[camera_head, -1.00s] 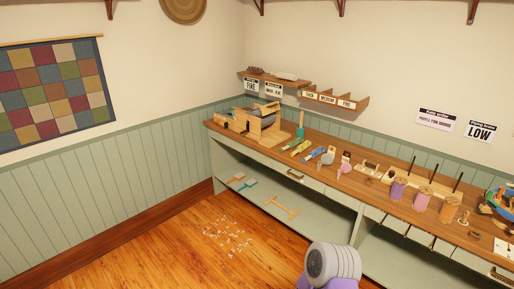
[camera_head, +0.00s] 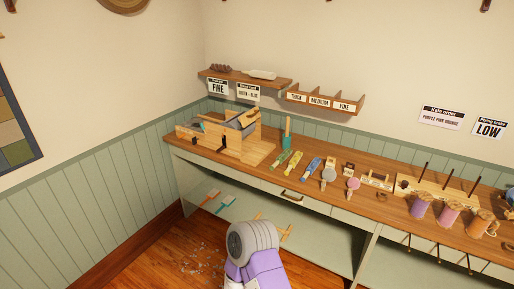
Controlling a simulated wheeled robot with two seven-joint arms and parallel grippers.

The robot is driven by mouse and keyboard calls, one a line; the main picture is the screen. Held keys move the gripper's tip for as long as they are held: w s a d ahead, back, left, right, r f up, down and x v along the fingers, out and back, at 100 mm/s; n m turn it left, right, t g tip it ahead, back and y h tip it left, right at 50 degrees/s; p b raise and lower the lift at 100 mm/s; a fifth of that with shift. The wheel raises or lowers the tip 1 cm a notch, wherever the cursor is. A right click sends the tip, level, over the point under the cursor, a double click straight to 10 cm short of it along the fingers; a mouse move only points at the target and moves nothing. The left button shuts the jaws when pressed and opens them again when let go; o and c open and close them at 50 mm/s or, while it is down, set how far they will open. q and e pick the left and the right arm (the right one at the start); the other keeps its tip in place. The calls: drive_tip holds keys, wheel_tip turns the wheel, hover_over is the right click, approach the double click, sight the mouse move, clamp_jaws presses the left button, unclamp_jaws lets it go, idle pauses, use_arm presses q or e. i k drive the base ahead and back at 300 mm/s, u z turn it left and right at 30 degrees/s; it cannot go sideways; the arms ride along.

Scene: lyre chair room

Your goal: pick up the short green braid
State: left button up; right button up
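Small coloured pieces that may be braids lie side by side on the wooden workbench (camera_head: 340,200). A green one (camera_head: 280,160) is at the left of the group. A yellow-green one (camera_head: 293,163) lies just right of it, and a blue one (camera_head: 311,168) is further right. They are too small to tell which is the short green braid. Neither of my gripper's fingers shows. A grey and purple rounded part of my own arm is at the bottom centre, below and in front of the bench.
Purple, pink and orange spools (camera_head: 449,214) stand at the right. A lower shelf (camera_head: 310,243) holds small tools. Wall shelves (camera_head: 325,101) hang above.

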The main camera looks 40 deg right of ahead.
sight(284, 155)
drive_tip(key=z, duration=0.3)
drive_tip(key=i, duration=1.9)
drive_tip(key=z, duration=1.95)
drive_tip(key=i, duration=0.85)
drive_tip(key=z, duration=0.7)
